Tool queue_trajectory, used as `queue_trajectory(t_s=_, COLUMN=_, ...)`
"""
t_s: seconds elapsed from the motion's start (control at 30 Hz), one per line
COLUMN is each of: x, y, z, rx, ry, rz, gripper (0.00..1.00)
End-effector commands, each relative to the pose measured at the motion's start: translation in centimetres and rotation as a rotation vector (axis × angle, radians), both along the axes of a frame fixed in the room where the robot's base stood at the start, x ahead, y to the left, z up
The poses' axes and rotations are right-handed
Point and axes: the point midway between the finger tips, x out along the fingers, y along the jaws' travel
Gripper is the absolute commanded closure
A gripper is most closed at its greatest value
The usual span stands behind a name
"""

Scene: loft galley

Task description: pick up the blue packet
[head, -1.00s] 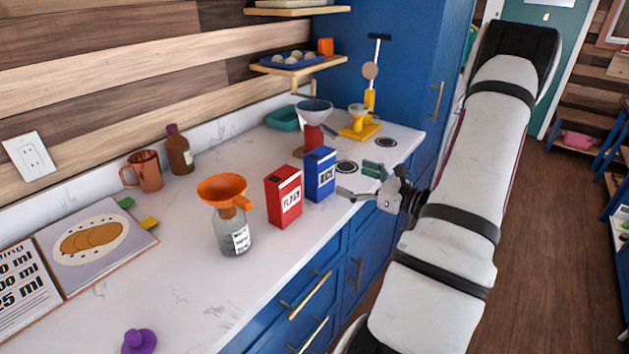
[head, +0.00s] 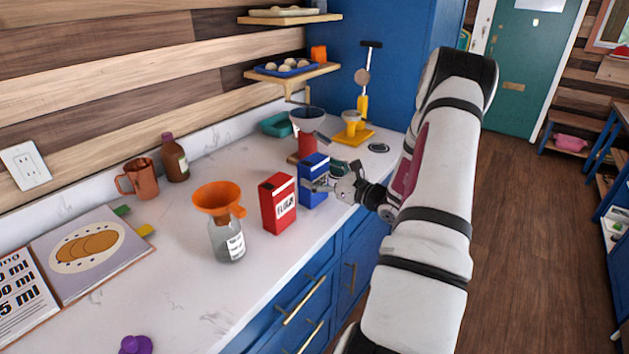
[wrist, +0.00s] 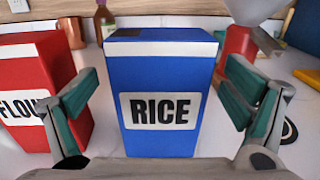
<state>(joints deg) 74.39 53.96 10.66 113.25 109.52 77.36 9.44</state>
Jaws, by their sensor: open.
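The blue packet (head: 312,174), labelled RICE, stands upright on the counter just right of the red flour packet (head: 278,202). In the wrist view the blue packet (wrist: 160,72) fills the middle, its label facing me. My gripper (head: 326,179) is at the packet's near right side in the head view and hides part of its front. In the wrist view my gripper (wrist: 163,98) is open, with one green-padded finger on each side of the packet and gaps showing. The left finger overlaps the view of the red packet (wrist: 45,85).
A glass jar with an orange funnel (head: 219,198) stands left of the red packet. A red container with a pale funnel (head: 308,122) stands close behind the blue packet. A copper mug (head: 140,180) and brown bottle (head: 175,158) are by the wall.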

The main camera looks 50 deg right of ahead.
Motion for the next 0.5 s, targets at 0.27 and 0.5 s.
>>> queue_trajectory(t_s=0.27, x=2.4, y=0.0, z=0.0, rx=0.0, ry=0.001, rz=0.0, gripper=0.06)
queue_trajectory(t_s=0.5, x=2.4, y=0.0, z=0.0, rx=0.0, ry=0.001, rz=0.0, gripper=0.17)
